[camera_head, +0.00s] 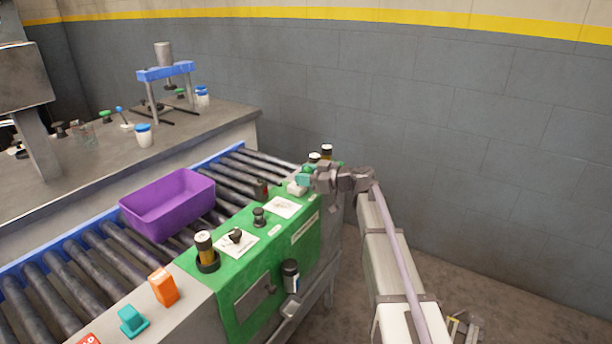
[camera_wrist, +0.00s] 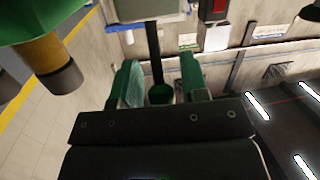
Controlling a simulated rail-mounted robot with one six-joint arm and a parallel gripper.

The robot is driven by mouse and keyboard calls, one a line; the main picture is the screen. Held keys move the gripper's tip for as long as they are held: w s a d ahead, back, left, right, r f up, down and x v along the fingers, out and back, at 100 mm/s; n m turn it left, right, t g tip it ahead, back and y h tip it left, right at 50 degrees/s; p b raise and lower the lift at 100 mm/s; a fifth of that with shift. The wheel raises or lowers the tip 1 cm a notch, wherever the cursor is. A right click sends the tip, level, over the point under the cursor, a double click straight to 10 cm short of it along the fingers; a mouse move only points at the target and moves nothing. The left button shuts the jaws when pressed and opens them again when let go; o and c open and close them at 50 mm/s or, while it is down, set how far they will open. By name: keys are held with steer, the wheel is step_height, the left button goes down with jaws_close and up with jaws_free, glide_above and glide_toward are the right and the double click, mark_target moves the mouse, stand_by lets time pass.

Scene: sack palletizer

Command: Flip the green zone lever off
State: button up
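My gripper (camera_head: 308,178) is at the far right end of the green control panel (camera_head: 262,262), beside the fixtures there. In the wrist view its two green-teal fingers (camera_wrist: 160,82) stand apart. A dark upright stalk (camera_wrist: 155,55) with a round green end (camera_wrist: 160,94) shows between them, with gaps on both sides. It looks like the green lever, but I cannot tell its on or off position. In the head view my gripper hides most of that spot. The gripper is open and no contact with the stalk is visible.
A yellow-and-dark cylinder with a green part (camera_wrist: 55,62) is close on the left in the wrist view. A purple bin (camera_head: 168,205) sits on the roller conveyor (camera_head: 85,262). A yellow-and-black post (camera_head: 205,250) and black knob (camera_head: 259,217) stand on the panel. A grey wall (camera_head: 450,110) is behind.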

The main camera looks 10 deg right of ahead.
steer(key=shift+o, duration=0.8)
steer(key=shift+d, duration=0.1)
steer(key=p+v, duration=0.1)
steer(key=v, duration=0.9)
steer(key=shift+s+d, duration=0.25)
steer(key=shift+d, duration=0.05)
